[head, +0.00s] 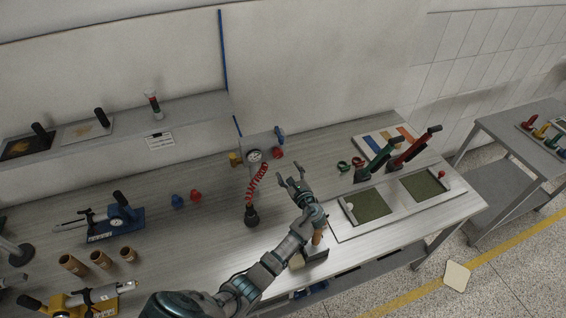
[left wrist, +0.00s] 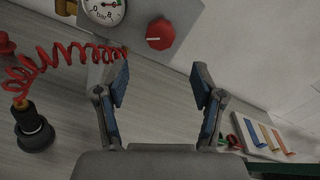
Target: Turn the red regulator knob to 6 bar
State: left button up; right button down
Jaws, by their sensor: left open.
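The red regulator knob (head: 278,154) sits on the right of a grey regulator box with a round gauge (head: 255,156). In the left wrist view the knob (left wrist: 160,34) is above and between my fingertips, with a pale, nearly level line on its face. The gauge (left wrist: 104,10), marked bar, is cut by the top edge; I cannot read its value for sure. My left gripper (head: 291,178) is open and empty, in front of the knob and apart from it; its blue-padded fingers (left wrist: 160,82) are spread. My right gripper is not in view.
A blue tool (head: 117,217) and brown tubes (head: 100,259) are to the left.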

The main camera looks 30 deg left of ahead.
aim_at(279, 156)
pick_arm(q)
jog(key=v, duration=0.2)
jog(key=shift+s+d, duration=0.15)
jog(key=shift+d, duration=0.15)
jog(key=s+d+m+b, duration=0.3)
jog(key=d+m+b, duration=0.1)
jog(key=b, duration=1.1)
jog(key=shift+y, duration=0.3)
jog(key=x, duration=1.7)
jog(key=shift+w+a+f, duration=0.1)
jog(key=shift+f, duration=0.1)
jog(key=c, duration=1.1)
